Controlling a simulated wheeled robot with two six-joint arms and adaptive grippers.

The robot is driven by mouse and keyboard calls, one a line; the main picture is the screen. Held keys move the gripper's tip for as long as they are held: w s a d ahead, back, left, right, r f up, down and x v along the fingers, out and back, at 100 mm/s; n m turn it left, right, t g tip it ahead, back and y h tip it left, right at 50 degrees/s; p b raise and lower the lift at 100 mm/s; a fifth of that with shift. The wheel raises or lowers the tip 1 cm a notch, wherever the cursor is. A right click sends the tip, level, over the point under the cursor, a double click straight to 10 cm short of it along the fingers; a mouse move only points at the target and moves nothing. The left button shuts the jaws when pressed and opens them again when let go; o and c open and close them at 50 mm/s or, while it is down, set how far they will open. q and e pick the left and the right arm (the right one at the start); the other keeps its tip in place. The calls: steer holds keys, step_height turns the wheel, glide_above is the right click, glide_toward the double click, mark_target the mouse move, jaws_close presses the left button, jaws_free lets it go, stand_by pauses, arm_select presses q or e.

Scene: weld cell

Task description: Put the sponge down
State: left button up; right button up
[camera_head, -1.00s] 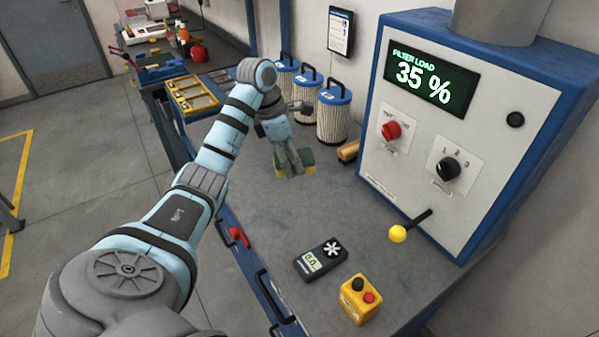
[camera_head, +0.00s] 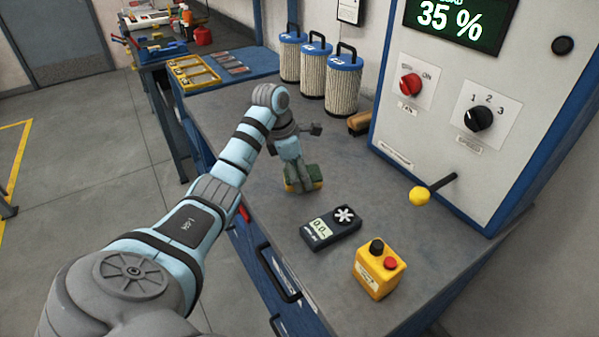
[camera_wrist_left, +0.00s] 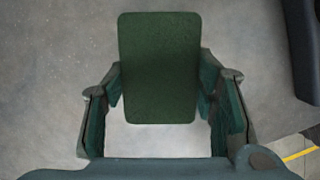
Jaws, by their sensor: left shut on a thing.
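The sponge, green on top with a yellow part below, shows in the head view (camera_head: 314,173) at the end of my left arm. It also shows in the left wrist view (camera_wrist_left: 158,65) as a green block between the two fingers. My left gripper (camera_head: 301,180) points down and is shut on the sponge, low over the grey bench top (camera_head: 240,118). I cannot tell whether the sponge touches the bench. My right gripper is not in view.
A handheld meter (camera_head: 331,228) and a yellow button box (camera_head: 378,268) stand nearer on the bench. Several pleated filters (camera_head: 343,85) stand at the back, beside a wooden-handled brush (camera_head: 360,122). A control cabinet with a yellow-knobbed lever (camera_head: 420,196) is at right.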

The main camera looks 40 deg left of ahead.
arm_select(q)
steer(key=o, duration=1.3)
steer(key=shift+s, duration=0.1)
steer(key=p+v, duration=0.2)
steer(key=v, duration=0.4)
steer(key=shift+r, duration=0.25)
steer(key=p+v, duration=0.5)
steer(key=shift+s+r, duration=0.1)
steer(key=shift+r, duration=0.3)
steer(key=shift+f, duration=0.1)
